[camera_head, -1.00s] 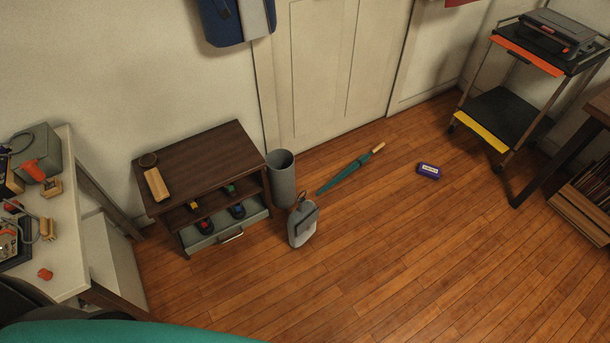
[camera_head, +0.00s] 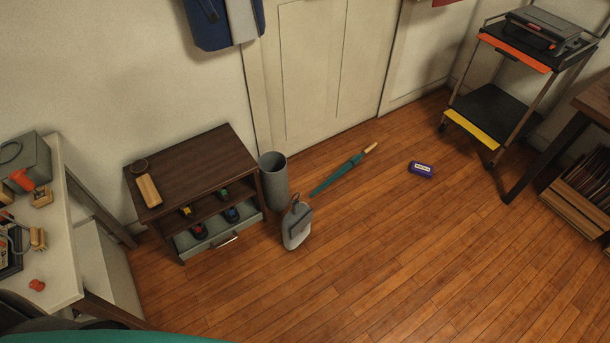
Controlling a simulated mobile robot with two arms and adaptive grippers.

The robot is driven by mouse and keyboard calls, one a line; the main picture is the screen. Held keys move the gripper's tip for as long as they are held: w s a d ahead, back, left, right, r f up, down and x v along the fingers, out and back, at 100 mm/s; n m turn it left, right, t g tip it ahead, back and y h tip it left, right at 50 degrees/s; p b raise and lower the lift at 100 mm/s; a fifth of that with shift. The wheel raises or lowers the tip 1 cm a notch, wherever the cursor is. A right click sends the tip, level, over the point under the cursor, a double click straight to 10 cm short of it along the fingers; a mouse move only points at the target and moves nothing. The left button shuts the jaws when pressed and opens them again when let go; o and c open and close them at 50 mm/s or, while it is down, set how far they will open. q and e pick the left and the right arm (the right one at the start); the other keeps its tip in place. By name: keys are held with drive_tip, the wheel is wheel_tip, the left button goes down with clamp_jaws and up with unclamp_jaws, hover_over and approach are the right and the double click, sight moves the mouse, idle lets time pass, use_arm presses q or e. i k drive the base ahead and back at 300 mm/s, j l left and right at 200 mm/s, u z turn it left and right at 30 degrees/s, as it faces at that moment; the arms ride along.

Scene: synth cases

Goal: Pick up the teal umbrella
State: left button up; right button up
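The teal umbrella (camera_head: 338,172) lies closed on the wooden floor in front of the pale door. Its light wooden handle (camera_head: 370,148) points to the upper right and its tip points to the lower left, near the grey cylindrical bin. Nothing covers it. Neither of my grippers is in the picture, so nothing shows of how they stand relative to the umbrella.
A grey bin (camera_head: 274,180), a small grey bag (camera_head: 297,226) and a brown cabinet (camera_head: 205,158) stand left of the umbrella. A wheeled cart (camera_head: 492,108) stands at upper right. The floor (camera_head: 380,250) in front is clear.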

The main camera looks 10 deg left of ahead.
sight(356, 158)
drive_tip(key=i+l+u, duration=0.3)
drive_tip(key=i+l, duration=0.2)
drive_tip(key=i, duration=0.2)
drive_tip(key=i+l+u, duration=0.25)
drive_tip(key=i+l, duration=0.4)
